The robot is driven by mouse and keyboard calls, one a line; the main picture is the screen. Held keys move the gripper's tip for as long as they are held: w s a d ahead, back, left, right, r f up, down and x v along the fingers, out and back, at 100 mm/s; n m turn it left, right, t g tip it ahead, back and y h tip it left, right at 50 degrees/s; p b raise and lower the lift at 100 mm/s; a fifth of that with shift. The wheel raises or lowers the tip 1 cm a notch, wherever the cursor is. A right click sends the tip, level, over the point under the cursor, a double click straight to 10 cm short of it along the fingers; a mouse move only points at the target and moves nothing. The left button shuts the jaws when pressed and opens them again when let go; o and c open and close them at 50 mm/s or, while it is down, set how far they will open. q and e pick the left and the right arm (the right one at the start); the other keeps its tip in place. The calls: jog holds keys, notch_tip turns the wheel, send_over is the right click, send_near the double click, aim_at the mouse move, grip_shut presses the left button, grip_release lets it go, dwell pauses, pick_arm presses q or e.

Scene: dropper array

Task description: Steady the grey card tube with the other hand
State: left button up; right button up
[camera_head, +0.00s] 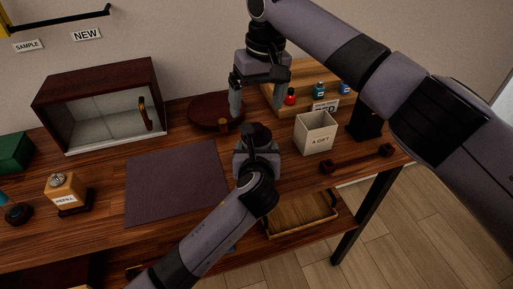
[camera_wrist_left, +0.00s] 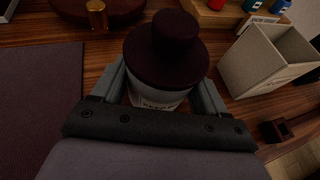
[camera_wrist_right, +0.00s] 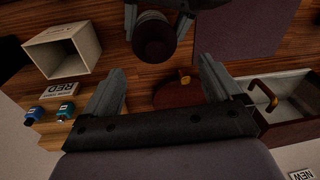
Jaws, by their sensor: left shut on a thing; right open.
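The grey card tube (camera_wrist_left: 160,99) stands upright between the fingers of my left gripper (camera_wrist_left: 162,88), which is shut on its body. Its dark brown lid (camera_wrist_left: 165,55) with a round knob faces up, and part of a label shows below. In the head view the lid (camera_head: 258,132) shows just above my left gripper (camera_head: 257,145), whose arm hides most of the tube. My right gripper (camera_head: 259,100) is open and empty, behind and above the tube, over the round brown board. In the right wrist view the lid (camera_wrist_right: 155,40) lies beyond its open fingers (camera_wrist_right: 158,72), apart from them.
A rack of bottles (camera_head: 270,91) and the round board (camera_head: 203,112) with a brass piece are behind. The dark mat (camera_head: 178,185) at left is clear. A glass-fronted case (camera_head: 105,110) stands back left.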

aim_at(256, 126)
pick_arm(q)
jog(key=shift+s+f, duration=0.1)
jog(key=shift+f, duration=0.25)
pick_arm(e)
jog(key=shift+a+m+h, duration=0.1)
jog(key=shift+m+h, duration=0.6)
jog(key=shift+m, duration=0.5)
jog(key=shift+f, duration=0.15)
pick_arm(q)
jog(key=shift+f, duration=0.1)
pick_arm(e)
jog(key=shift+f, duration=3.85)
jog(key=c, duration=1)
jog(key=shift+r, duration=0.7)
pick_arm(q)
jog(key=shift+a, duration=0.1)
pick_arm(e)
jog(key=shift+r, duration=2.05)
